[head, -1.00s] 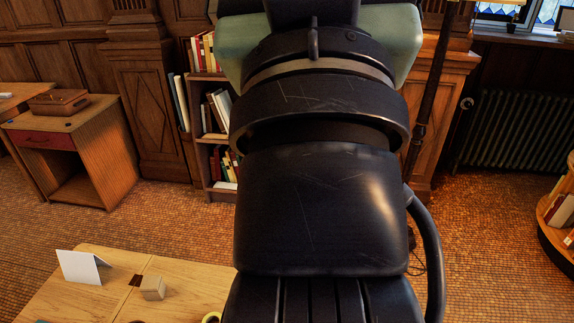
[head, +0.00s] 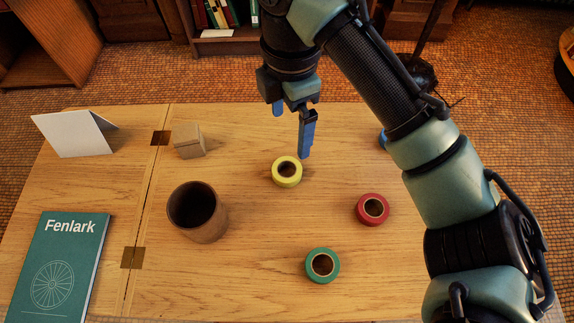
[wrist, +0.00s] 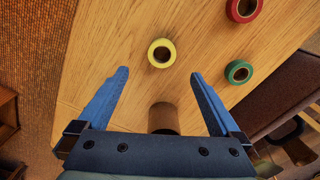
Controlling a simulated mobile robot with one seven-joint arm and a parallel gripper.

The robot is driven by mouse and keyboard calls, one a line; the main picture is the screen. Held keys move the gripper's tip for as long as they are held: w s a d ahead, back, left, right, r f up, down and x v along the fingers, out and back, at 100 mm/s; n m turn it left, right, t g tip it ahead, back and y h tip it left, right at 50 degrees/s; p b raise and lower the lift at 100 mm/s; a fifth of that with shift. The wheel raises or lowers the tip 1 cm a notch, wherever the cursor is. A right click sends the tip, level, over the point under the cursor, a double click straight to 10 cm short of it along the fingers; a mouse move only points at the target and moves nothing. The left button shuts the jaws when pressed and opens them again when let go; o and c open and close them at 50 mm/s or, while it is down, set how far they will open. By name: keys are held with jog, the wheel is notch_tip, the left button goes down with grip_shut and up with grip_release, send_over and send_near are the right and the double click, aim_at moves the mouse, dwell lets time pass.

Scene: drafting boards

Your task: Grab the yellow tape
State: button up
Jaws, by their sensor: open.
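The yellow tape (head: 287,172) lies flat on the wooden table (head: 250,275), right of the brown cup. My gripper (head: 292,130) is open and empty, with blue fingers, above the table and just behind the yellow tape in the head view. In the wrist view, the yellow tape (wrist: 161,53) shows beyond the fingertips of my gripper (wrist: 158,75), roughly centred between them. The gripper does not touch the tape as far as I can see.
A red tape (head: 373,209) and a green tape (head: 322,265) lie on the right. A brown cup (head: 197,212), a small box (head: 188,140), a white folded card (head: 75,134) and a Fenlark book (head: 62,265) are on the left. A blue thing (head: 383,138) is mostly hidden behind my arm.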

jog(key=b, duration=0.2)
send_over(288, 174)
jog(key=f, duration=0.7)
jog(key=shift+w+d+f, duration=0.15)
jog(key=shift+w, duration=0.2)
jog(key=f, duration=0.1)
jog(key=f+b, duration=0.1)
jog(key=f, duration=0.3)
jog(key=shift+s, duration=0.3)
jog(key=shift+r, duration=0.1)
jog(key=c, duration=1.3)
